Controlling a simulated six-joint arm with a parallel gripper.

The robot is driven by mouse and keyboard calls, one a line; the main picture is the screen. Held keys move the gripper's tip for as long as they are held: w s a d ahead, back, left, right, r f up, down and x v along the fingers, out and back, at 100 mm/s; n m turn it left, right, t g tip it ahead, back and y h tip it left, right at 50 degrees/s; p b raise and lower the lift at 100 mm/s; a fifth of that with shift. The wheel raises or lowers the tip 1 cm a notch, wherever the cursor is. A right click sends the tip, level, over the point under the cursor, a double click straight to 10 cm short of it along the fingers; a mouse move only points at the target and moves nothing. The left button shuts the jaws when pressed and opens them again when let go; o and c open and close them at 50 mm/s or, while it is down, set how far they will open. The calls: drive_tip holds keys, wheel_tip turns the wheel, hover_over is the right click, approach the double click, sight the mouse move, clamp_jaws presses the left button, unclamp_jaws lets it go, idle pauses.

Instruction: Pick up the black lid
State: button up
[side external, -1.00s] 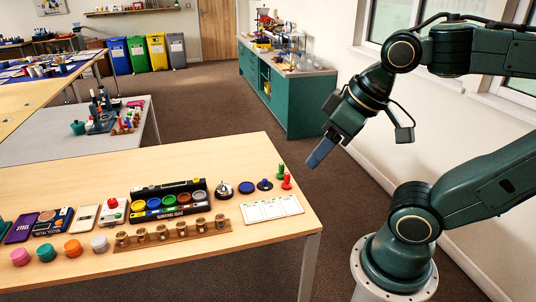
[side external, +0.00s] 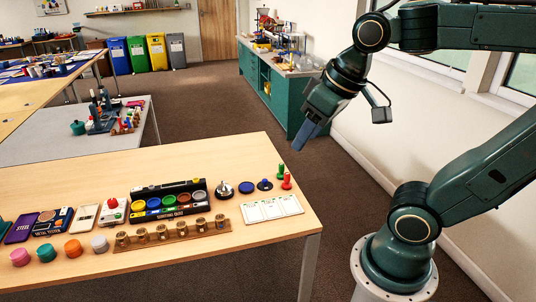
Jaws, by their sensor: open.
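A small dark disc with a raised knob (side external: 265,184), which looks like the black lid, lies on the wooden table (side external: 190,160) near its right end. A flat dark blue disc (side external: 246,187) lies just left of it. My gripper (side external: 303,140) hangs in the air beyond the table's right edge, above and to the right of the discs in the picture. It points down and to the left, is open and touches nothing. Its fingers overlap in this view, so the gap between them is hidden.
Red and green pegs (side external: 284,177) stand right of the dark disc. A silver bell (side external: 224,190) stands left of the blue disc. A white card (side external: 271,208) lies in front. The black quiz tray (side external: 168,199) and wooden jar rack (side external: 172,232) are further left. The table's back strip is clear.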

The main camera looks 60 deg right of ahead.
drive_tip(key=w+d+m+g, duration=0.25)
drive_tip(key=w+d, duration=0.35)
drive_tip(key=w, duration=0.6)
drive_tip(key=m+g+y, duration=0.1)
drive_tip(key=m+g, duration=0.2)
drive_tip(key=m, duration=0.5)
hover_over(265, 179)
drive_tip(key=shift+w+d+f, duration=0.1)
drive_tip(key=shift+f, duration=8.25)
drive_tip(key=shift+w+d+f, duration=0.1)
drive_tip(key=shift+f, duration=8.25)
drive_tip(key=shift+f, duration=0.1)
drive_tip(key=shift+s+a+f, duration=0.1)
drive_tip(key=shift+a+f, duration=0.05)
drive_tip(key=shift+f, duration=1.1)
drive_tip(key=shift+s+a+f, duration=0.1)
drive_tip(key=shift+f, duration=1.15)
